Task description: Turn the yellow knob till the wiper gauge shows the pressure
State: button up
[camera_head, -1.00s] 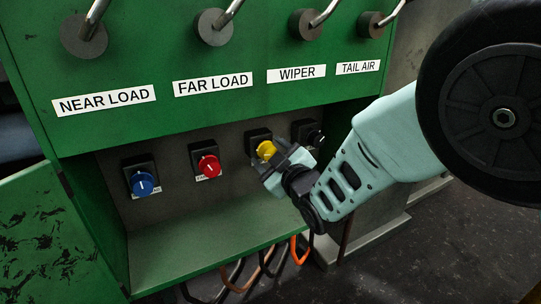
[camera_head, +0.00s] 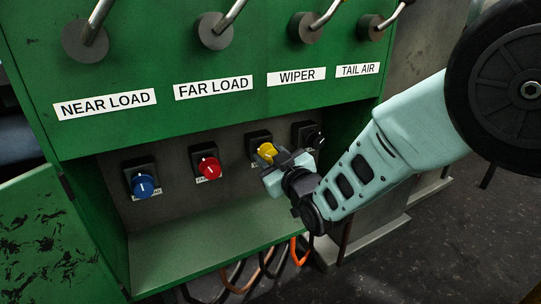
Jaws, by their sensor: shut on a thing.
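The yellow knob (camera_head: 266,151) sits on a black square base in the recess of the green cabinet, third from the left, below the WIPER label (camera_head: 297,77). My gripper (camera_head: 275,163) reaches in from the right and is shut on the yellow knob. Its fingers cover the knob's lower right part. A pale mark shows on the knob's face, but its exact angle is hard to tell. No gauge dial shows in this view.
A blue knob (camera_head: 144,185) and a red knob (camera_head: 209,167) are to the left. A black knob (camera_head: 315,138) is close on the right, behind my gripper. The green shelf (camera_head: 200,240) lies below, with hoses (camera_head: 265,265) under it. An open green door (camera_head: 50,240) is at left.

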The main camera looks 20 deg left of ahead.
jog(key=m, duration=0.5)
jog(key=shift+m, duration=0.3)
jog(key=m, duration=0.5)
jog(key=shift+f, duration=0.1)
jog(key=shift+m, duration=0.4)
jog(key=o, duration=1)
jog(key=p+v, duration=0.4)
jog(key=v, duration=1.3)
jog(key=shift+s, duration=0.25)
jog(key=shift+d, duration=0.1)
